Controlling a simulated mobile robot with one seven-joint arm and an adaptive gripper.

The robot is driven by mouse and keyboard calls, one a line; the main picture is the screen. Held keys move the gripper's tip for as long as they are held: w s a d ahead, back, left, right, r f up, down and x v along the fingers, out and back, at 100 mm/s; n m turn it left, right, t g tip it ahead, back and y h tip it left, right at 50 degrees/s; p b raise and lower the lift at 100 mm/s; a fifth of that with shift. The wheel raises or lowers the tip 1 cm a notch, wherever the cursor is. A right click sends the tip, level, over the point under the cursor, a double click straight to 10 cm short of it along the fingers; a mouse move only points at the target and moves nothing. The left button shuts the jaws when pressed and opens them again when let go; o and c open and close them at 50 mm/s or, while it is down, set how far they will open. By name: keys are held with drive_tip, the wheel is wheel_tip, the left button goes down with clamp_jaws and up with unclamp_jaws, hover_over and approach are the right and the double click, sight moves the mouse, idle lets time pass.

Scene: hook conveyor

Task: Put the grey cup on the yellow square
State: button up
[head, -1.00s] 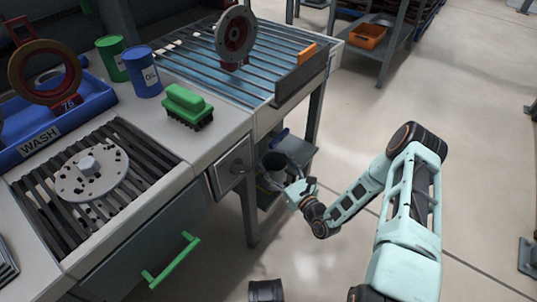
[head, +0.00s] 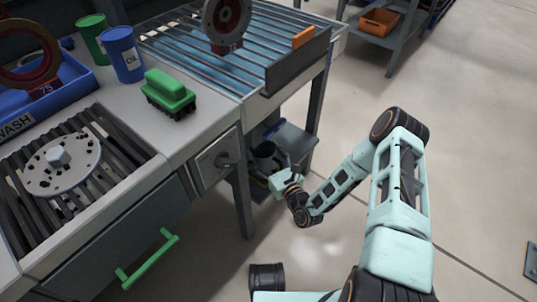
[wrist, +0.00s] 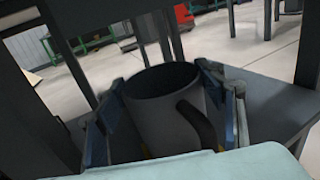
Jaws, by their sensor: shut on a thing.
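The grey cup (wrist: 165,115) is between the two fingers of my gripper (wrist: 170,95) in the wrist view, its dark opening up and its handle toward the lower right. My gripper is shut on it. In the head view my gripper (head: 281,180) reaches under the worktable, and the cup (head: 265,151) shows as a small dark shape beside it. Small bits of yellow (wrist: 221,149) show low beside the cup in the wrist view; they may belong to the yellow square, which is mostly hidden. I cannot tell whether the cup touches the surface below.
A grey shelf (wrist: 275,105) lies around the cup under the table, with table legs (head: 242,197) close by. The floor to the right is open.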

drive_tip(key=shift+f, duration=0.35)
drive_tip(key=shift+f, duration=0.25)
drive_tip(key=o, duration=1.7)
drive_tip(key=shift+o, duration=0.2)
